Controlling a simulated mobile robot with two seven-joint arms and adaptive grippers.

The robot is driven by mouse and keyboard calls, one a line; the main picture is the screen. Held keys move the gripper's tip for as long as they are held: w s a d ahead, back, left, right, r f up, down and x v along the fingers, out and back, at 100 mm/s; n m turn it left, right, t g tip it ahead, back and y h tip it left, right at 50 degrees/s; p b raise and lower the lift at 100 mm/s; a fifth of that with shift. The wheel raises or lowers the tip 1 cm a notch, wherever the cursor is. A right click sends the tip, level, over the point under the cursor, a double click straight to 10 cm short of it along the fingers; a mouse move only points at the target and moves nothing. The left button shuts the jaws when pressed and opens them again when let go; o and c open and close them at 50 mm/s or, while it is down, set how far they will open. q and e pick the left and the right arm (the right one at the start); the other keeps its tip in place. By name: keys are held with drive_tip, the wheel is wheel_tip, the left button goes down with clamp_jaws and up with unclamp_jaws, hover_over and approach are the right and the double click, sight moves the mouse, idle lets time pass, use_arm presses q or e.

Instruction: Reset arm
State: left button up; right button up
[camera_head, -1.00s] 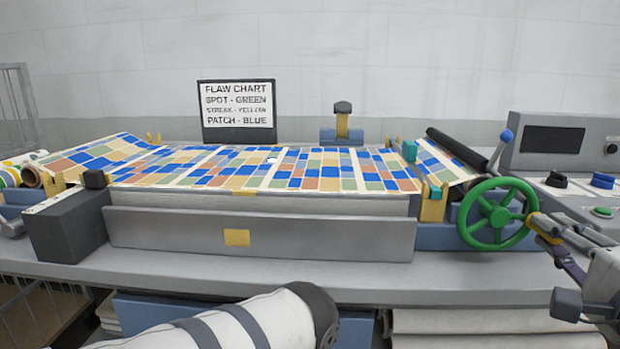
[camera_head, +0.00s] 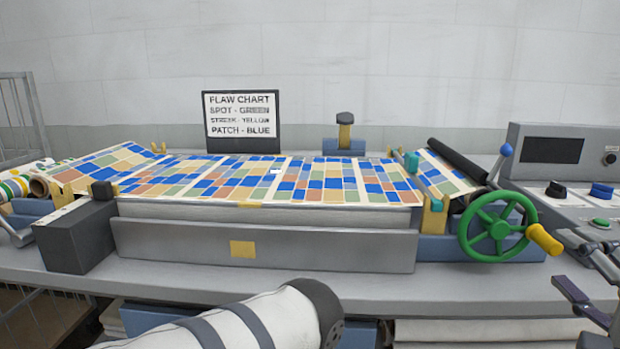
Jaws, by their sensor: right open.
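My right gripper (camera_head: 562,262) is open and empty at the right edge, with its dark fingers apart. It is just right of and below the yellow handle (camera_head: 545,239) of the green handwheel (camera_head: 498,228), not touching it as far as I can tell. The handle sticks out from the wheel's right side. My left arm (camera_head: 240,322), white with dark bands, crosses the bottom of the view. Its gripper is not in view. Part of my right arm is cut off by the frame edge.
The press bed carries a patterned sheet (camera_head: 270,180) of coloured squares. A flaw chart (camera_head: 242,121) stands behind it. A blue-knobbed lever (camera_head: 505,150) rises near the wheel. A control panel (camera_head: 553,145) with knobs and a green button (camera_head: 600,223) is at the right. The front ledge (camera_head: 420,283) is clear.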

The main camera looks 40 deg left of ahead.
drive_tip(key=v, duration=0.2)
drive_tip(key=shift+s+d, duration=0.2)
drive_tip(key=shift+s, duration=0.15)
